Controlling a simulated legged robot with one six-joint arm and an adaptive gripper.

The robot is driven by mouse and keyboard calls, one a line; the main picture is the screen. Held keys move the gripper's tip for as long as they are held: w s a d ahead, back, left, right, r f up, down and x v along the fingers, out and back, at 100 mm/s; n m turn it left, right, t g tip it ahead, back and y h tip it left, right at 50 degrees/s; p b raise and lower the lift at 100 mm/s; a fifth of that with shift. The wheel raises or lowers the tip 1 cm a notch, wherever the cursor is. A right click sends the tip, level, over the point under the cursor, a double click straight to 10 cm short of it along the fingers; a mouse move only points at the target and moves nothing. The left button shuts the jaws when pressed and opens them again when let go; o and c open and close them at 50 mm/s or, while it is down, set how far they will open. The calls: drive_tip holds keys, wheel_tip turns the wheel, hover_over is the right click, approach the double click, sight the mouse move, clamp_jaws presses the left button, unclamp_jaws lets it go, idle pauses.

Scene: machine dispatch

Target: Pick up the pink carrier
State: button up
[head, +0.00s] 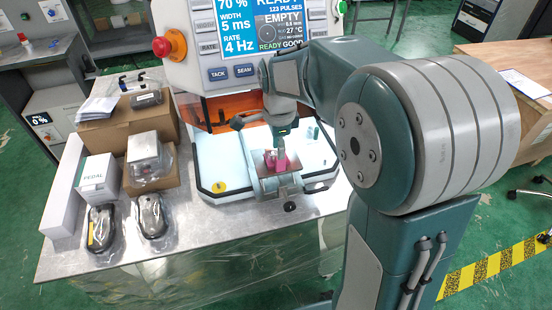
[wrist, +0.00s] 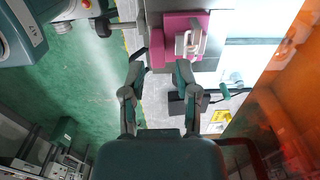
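The pink carrier (head: 280,164) rests on a small metal plate (head: 265,188) at the front of the white machine bed. In the wrist view the pink carrier (wrist: 173,52) lies just beyond my fingertips and a little to the right, with a pale metal part (wrist: 190,40) on top. My gripper (wrist: 162,66) is open, with a clear gap between its fingers and nothing held. In the head view my gripper (head: 281,143) is pointed down at the carrier. Whether a fingertip touches the carrier I cannot tell; my arm hides part of the area.
The machine's display panel (head: 262,28) and orange window (head: 230,108) stand close behind the carrier. A red stop button (head: 163,46) is on its left. Boxes (head: 128,128) and two bagged black items (head: 152,215) crowd the table's left side. The table front is clear.

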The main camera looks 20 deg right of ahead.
wheel_tip(320, 180, down, 4)
drive_tip(key=shift+s+d+r, duration=0.1)
drive_tip(key=shift+r, duration=0.05)
drive_tip(key=shift+d, duration=0.15)
clamp_jaws()
